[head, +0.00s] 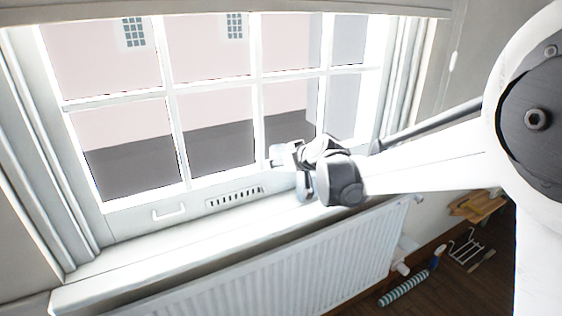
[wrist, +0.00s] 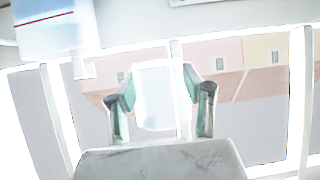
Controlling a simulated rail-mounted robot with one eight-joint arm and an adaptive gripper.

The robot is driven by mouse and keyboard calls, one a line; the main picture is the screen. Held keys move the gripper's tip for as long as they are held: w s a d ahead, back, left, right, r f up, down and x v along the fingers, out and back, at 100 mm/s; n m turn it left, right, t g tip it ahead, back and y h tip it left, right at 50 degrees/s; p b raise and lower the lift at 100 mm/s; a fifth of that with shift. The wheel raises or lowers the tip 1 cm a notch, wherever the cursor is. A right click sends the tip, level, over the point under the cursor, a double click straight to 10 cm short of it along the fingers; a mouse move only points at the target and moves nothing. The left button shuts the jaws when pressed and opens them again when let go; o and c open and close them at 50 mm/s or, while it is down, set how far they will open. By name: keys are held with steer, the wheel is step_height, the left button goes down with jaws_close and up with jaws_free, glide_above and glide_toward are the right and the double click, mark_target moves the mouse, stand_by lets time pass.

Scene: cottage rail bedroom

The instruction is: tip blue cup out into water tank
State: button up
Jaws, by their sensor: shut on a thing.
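My gripper (wrist: 159,84) is shut on a pale, translucent cup (wrist: 155,108), which looks washed out, almost white, between the green-lined fingers in the wrist view. In the head view my gripper (head: 287,164) is in front of the window, above the sill, with a small pale bit of the cup (head: 277,152) showing at its end. A pale blue, see-through container with a red line, apparently the water tank (wrist: 55,38), is at the top left of the wrist view, apart from the cup. I cannot make out the tank in the head view. The cup's contents cannot be seen.
The white window sill (head: 150,262) is bare on the left. A white radiator (head: 300,265) is below it. The window frame (head: 180,150) stands close behind my gripper. A striped roll (head: 404,290), a wire rack (head: 466,249) and wooden pieces (head: 477,206) lie on the floor at right.

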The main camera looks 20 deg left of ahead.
steer(key=r+p+v, duration=0.1)
steer(key=p+v, duration=0.1)
steer(key=v, duration=0.5)
steer(key=shift+r+p, duration=0.3)
steer(key=shift+a, duration=0.1)
steer(key=s+d+f+m+t+h, duration=0.1)
steer(key=d+f+m+h, duration=0.1)
steer(key=d, duration=1.1)
steer(key=d+f+m+t+h, duration=0.1)
steer(key=d+f+m, duration=0.1)
steer(key=d, duration=1.2)
steer(key=s+d+f+m+t+h, duration=0.1)
steer(key=d+f, duration=0.3)
steer(key=d, duration=0.9)
steer(key=shift+s+d+m+t+h, duration=0.2)
steer(key=shift+s+m+t+h, duration=0.15)
steer(key=shift+m+h, duration=0.45)
steer(key=shift+f, duration=0.1)
